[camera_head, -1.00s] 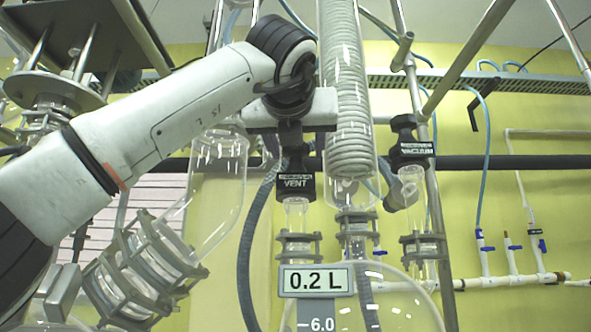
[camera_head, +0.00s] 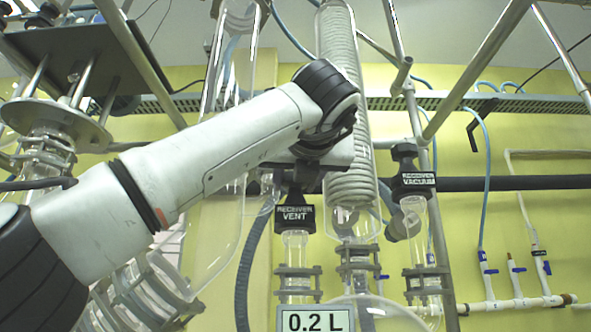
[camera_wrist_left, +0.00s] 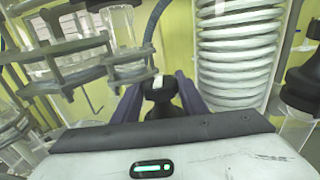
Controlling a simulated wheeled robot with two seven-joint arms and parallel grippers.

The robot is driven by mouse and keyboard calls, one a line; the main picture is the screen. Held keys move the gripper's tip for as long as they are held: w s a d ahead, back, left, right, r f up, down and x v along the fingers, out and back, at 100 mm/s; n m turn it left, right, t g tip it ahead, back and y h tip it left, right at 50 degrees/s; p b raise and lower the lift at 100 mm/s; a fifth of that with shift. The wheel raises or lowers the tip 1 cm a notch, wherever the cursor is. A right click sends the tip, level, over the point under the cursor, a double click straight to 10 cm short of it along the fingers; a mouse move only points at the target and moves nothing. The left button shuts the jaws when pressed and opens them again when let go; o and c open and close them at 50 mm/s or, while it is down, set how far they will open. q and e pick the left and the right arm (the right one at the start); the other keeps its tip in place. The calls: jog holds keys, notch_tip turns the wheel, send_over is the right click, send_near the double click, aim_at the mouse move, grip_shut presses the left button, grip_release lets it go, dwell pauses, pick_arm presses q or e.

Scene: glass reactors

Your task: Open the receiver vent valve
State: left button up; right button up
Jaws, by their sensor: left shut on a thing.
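The receiver vent valve (camera_head: 295,218) has a black body with a white-lettered RECEIVER VENT label and stands upright on a clear glass neck. In the left wrist view the dark fingers stand on either side of the black knob (camera_wrist_left: 159,92), which has a pale mark on top. The wrist hides part of the valve's top in the head view. My right gripper is not in view.
The receiver vacuum valve (camera_head: 419,181) stands to the right. A glass column with a white coil (camera_head: 345,110) rises close behind my gripper. A glass vessel (camera_head: 215,225) is at the left, behind my arm. The 0.2 L display (camera_head: 314,321) is below.

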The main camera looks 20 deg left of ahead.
pick_arm(q)
jog(key=n+g+y+p, duration=0.1)
jog(key=y+p, duration=0.1)
jog(key=r+n+g+y+p, duration=0.1)
jog(key=n+y+p, duration=0.1)
jog(key=shift+g, duration=0.4)
jog(key=shift+f+n+y+p, duration=0.15)
jog(key=shift+n+y+p, duration=0.25)
jog(key=shift+p, duration=0.2)
jog(key=shift+f+g+y, duration=0.1)
jog(key=shift+g+y, duration=0.2)
jog(key=shift+g, duration=0.1)
jog(key=shift+f+n, duration=0.15)
jog(key=shift+n, duration=0.15)
jog(key=o, duration=0.9)
jog(key=shift+c, duration=0.2)
